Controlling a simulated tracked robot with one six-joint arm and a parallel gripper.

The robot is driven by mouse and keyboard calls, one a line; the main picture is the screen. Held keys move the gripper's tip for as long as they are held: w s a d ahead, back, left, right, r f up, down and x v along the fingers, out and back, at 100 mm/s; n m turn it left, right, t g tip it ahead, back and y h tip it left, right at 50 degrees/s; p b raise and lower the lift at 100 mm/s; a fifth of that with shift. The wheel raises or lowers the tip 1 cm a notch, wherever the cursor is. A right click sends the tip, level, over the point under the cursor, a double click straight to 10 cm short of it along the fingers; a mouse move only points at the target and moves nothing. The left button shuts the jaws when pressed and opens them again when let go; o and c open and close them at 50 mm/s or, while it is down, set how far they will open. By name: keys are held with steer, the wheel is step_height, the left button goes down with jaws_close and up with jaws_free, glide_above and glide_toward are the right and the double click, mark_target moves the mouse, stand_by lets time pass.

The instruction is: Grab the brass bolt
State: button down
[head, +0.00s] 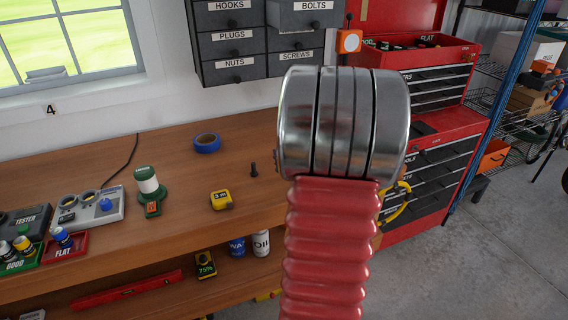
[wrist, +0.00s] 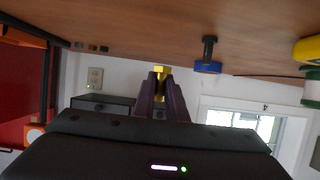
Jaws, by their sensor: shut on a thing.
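The brass bolt (wrist: 161,71) shows in the wrist view, between the fingertips of my gripper (wrist: 160,84). The jaws are shut on it. Its yellow hex head sticks out past the fingertips, and part of the shank shows between the fingers. The wrist picture is upside down, with the bench at the top. I cannot tell the height of the bolt over the bench. In the head view my arm hides the gripper and the brass bolt. A separate dark bolt (head: 253,170) stands on the wooden bench (head: 185,240), also visible in the wrist view (wrist: 208,48).
Blue tape (head: 206,142), a yellow tape measure (head: 221,200) and a green-and-white lamp (head: 148,185) stand on the bench. Labelled drawers (head: 232,45) hang above its back. A red tool chest (head: 428,150) is at the right. The bench between the tape and tape measure is clear.

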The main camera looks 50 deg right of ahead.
steer(key=shift+r, duration=1.5)
